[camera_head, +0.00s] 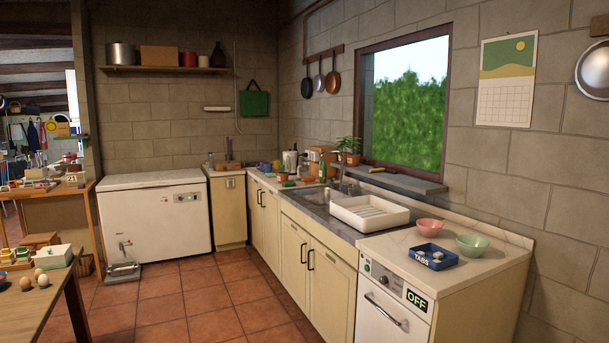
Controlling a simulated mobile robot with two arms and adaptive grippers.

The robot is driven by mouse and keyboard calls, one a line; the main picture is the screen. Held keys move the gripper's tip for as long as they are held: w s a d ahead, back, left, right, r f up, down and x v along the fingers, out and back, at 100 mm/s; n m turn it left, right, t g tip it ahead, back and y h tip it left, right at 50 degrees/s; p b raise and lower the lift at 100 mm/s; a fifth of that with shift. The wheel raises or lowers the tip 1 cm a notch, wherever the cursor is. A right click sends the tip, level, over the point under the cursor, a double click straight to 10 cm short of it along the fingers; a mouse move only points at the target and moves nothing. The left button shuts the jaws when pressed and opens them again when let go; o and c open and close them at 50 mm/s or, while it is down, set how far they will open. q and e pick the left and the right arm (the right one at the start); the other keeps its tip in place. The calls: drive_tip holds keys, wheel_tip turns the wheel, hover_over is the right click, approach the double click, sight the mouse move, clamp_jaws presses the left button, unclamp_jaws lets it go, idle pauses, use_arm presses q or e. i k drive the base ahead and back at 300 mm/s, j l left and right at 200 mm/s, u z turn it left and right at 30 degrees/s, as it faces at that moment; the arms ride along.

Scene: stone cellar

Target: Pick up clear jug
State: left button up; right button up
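I cannot make out a clear jug for certain in the head view. A pale upright container (290,161) stands at the far end of the counter, among small items near the corner. It is too small to tell whether it is a jug. Neither of my grippers is in view.
The counter (485,261) runs along the right wall with a sink (318,197), a white dish rack (369,213), pink bowl (430,227), green bowl (472,244) and blue tray (433,257). A white chest freezer (150,217) stands at the back. The tiled floor between is largely clear.

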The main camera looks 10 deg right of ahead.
sight(303, 170)
drive_tip(key=i+z, duration=0.2)
drive_tip(key=i, duration=0.45)
drive_tip(key=i+j+z, duration=0.2)
drive_tip(key=i, duration=0.4)
drive_tip(key=i+j+z, duration=0.2)
drive_tip(key=i, duration=0.45)
drive_tip(key=i+j+z, duration=0.15)
drive_tip(key=i+j, duration=0.25)
drive_tip(key=i, duration=0.15)
drive_tip(key=i+j+z, duration=0.2)
drive_tip(key=i+j, duration=0.25)
drive_tip(key=i, duration=0.15)
drive_tip(key=i+j+u, duration=0.95)
drive_tip(key=i+u, duration=0.2)
drive_tip(key=i, duration=0.15)
drive_tip(key=i+j, duration=0.1)
drive_tip(key=i, duration=0.35)
drive_tip(key=i+j, duration=0.15)
drive_tip(key=i, duration=0.35)
drive_tip(key=i+j, duration=0.1)
drive_tip(key=i, duration=0.35)
